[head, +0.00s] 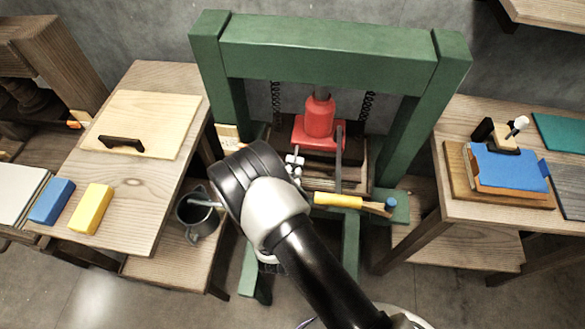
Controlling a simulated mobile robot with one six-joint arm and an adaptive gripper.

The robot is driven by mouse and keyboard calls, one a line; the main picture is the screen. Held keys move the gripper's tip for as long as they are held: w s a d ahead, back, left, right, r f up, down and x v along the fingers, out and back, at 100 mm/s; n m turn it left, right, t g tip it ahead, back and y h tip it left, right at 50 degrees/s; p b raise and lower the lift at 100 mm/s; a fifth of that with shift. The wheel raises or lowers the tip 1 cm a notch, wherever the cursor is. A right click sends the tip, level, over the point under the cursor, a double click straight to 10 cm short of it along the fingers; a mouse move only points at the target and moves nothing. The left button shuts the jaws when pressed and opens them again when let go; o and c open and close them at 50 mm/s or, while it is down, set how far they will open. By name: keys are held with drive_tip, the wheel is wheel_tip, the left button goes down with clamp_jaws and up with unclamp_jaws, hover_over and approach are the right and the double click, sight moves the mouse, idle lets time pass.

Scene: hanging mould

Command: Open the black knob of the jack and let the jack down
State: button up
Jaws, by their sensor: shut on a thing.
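The red jack (319,118) stands upright in the green press frame (330,55), its grey ram (321,92) up under the top beam. A dark upright bar (339,160) stands at its right front. My gripper (295,168) is mostly hidden behind my black wrist; small light-grey parts of it show at the jack's lower left front. It is shut at the jack's base, where the black knob itself is hidden from view.
A yellow-handled tool (340,200) lies in front of the jack. A dark mug (200,215) stands left of my arm. The left table (135,185) holds a board, a yellow block and a blue block. The right table (480,205) holds a blue pad (508,168) on boards.

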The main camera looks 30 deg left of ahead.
drive_tip(key=shift+s+d+f+n, duration=0.1)
drive_tip(key=shift+f+n, duration=0.15)
drive_tip(key=shift+n, duration=0.75)
drive_tip(key=shift+d+f+n, duration=0.1)
drive_tip(key=shift+f+n, duration=0.1)
drive_tip(key=shift+n, duration=0.8)
drive_tip(key=shift+a, duration=0.1)
drive_tip(key=o, duration=1.1)
drive_tip(key=shift+s, duration=0.1)
drive_tip(key=v, duration=1.1)
drive_tip(key=shift+s+r, duration=0.25)
drive_tip(key=shift+s, duration=0.05)
